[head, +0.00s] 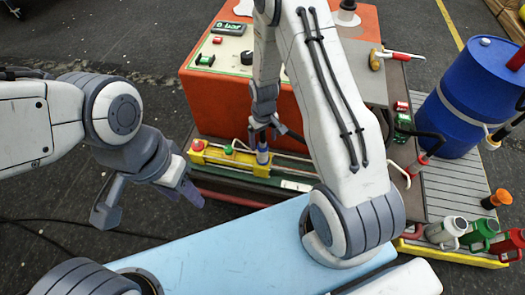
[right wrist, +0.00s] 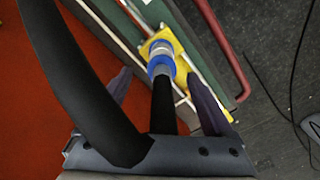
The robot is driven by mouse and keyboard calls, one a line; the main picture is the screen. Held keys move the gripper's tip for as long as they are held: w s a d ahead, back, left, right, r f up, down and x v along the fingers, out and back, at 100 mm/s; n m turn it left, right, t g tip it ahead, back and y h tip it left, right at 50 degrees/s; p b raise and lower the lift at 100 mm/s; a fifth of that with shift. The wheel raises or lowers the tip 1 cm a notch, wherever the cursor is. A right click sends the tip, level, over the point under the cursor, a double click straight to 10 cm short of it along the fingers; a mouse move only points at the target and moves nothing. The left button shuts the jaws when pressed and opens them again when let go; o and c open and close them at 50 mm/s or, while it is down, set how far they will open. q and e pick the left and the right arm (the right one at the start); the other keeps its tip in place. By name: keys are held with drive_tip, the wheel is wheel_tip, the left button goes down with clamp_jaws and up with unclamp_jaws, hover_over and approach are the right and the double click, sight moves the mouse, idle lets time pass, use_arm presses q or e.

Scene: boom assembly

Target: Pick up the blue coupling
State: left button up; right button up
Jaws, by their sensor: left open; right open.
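The blue coupling (right wrist: 161,66) has a blue ring and a silver end, with a black hose (right wrist: 163,105) running back from it. It sits at a yellow block (right wrist: 160,43). In the head view the coupling (head: 262,157) stands on the yellow part of the bench in front of the orange box. My right gripper (right wrist: 160,88) is open, with one finger on each side of the coupling and hose; I see no clear contact. It also shows just above the coupling in the head view (head: 264,136). My left gripper (head: 150,202) is open and empty, off to the left.
The orange box (head: 230,100) with a gauge panel stands behind the coupling. A blue barrel (head: 465,100) and several coloured canisters (head: 447,231) stand right. A light-blue surface (head: 220,250) lies in front.

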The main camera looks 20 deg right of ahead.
sight(263, 148)
wheel_tip(263, 148, down, 5)
drive_tip(key=shift+a+f, duration=0.1)
drive_tip(key=shift+a, duration=0.05)
drive_tip(key=shift+c, duration=0.3)
clamp_jaws()
